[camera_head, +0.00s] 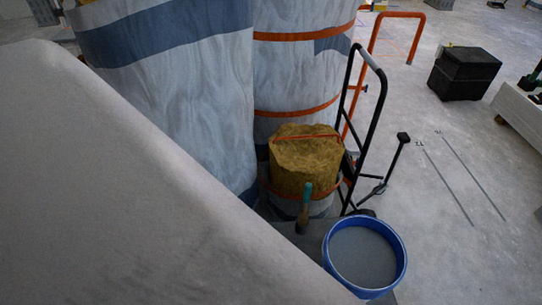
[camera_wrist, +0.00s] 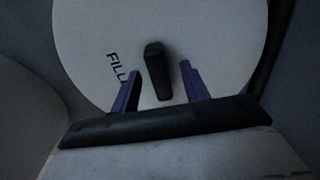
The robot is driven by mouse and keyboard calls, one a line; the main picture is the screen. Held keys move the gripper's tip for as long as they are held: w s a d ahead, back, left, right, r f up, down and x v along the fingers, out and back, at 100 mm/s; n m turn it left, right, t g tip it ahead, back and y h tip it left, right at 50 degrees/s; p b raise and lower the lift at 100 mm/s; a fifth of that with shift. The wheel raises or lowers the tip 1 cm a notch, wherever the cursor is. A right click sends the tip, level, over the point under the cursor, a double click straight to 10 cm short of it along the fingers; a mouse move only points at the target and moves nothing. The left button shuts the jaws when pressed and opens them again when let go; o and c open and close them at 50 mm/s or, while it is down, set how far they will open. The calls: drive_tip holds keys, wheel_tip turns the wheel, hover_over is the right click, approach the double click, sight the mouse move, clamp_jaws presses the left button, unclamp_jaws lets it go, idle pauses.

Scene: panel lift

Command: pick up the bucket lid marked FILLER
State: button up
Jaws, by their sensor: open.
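In the wrist view the lid (camera_wrist: 210,40) is a round white disc with a dark upright handle (camera_wrist: 157,72) at its middle. Black letters reading "FILL" show left of the handle; the rest of the word is hidden behind my left finger. My gripper (camera_wrist: 160,68) is open, its two purple fingers on either side of the handle. A gap shows between each finger and the handle. I cannot tell how far the fingertips are above the lid. Neither lid nor gripper shows in the head view.
In the head view, a large pale surface (camera_head: 110,190) blocks the lower left. A blue-rimmed bucket (camera_head: 328,250) of grey material stands at lower centre, near tall wrapped rolls (camera_head: 170,90) and a hand truck (camera_head: 374,110). Floor at right is mostly clear, with a black box (camera_head: 464,75).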

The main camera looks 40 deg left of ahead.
clamp_jaws()
idle(0.3)
